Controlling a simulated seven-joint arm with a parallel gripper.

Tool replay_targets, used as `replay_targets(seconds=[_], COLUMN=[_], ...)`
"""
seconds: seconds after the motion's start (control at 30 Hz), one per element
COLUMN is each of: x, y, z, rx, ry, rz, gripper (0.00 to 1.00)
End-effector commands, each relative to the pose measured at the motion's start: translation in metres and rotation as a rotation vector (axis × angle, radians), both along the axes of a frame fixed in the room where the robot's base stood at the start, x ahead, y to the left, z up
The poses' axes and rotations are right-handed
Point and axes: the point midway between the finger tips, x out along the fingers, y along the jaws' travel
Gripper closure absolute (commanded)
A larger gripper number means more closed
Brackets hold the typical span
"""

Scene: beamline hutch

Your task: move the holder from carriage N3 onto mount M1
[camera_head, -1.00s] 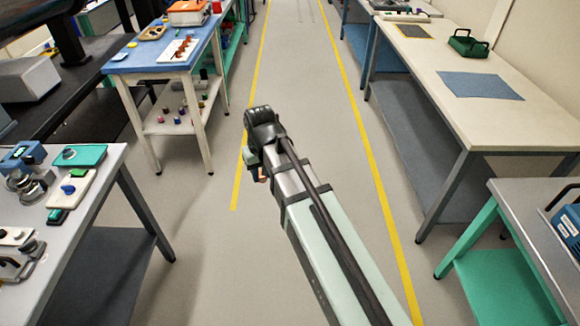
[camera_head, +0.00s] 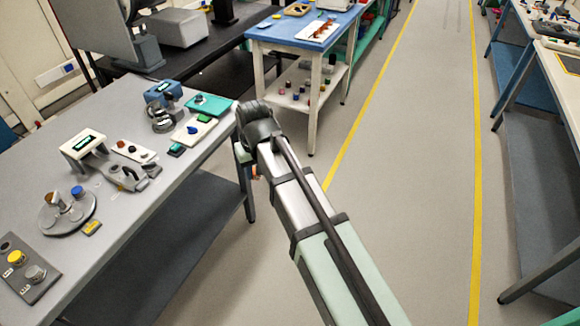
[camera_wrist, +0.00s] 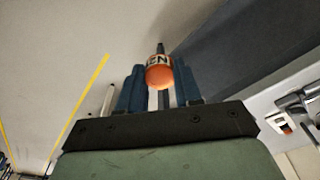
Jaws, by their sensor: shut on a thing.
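My gripper (camera_head: 247,166) is held out over the floor, just off the right edge of the grey table (camera_head: 160,215). In the wrist view its blue fingers (camera_wrist: 160,92) are shut on the holder, a small orange round piece (camera_wrist: 159,77) with a white lettered band and a dark tip. In the head view only a bit of orange shows below my gripper; the wrist hides the rest. I cannot tell carriage N3 or mount M1 among the fixtures, since their labels are too small to read.
The grey table holds a round stage with posts (camera_head: 66,213), a plate with yellow and grey knobs (camera_head: 27,268), a white bridge-shaped stand (camera_head: 83,147), a teal tray (camera_head: 210,105) and a blue device (camera_head: 164,90). A blue-topped table (camera_head: 290,36) stands behind. The aisle floor (camera_head: 410,180) is clear.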

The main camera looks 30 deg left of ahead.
Motion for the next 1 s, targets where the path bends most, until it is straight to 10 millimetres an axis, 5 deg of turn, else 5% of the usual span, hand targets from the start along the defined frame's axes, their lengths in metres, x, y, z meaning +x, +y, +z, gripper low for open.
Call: replay_targets(seconds=[0.57,1.0], x=[-0.140,-0.274], y=[0.157,0.266], z=[0.014,0.029], rx=[0.007,0.009], ry=[0.003,0.009], rz=[0.282,0.513], gripper=[0.96,0.96])
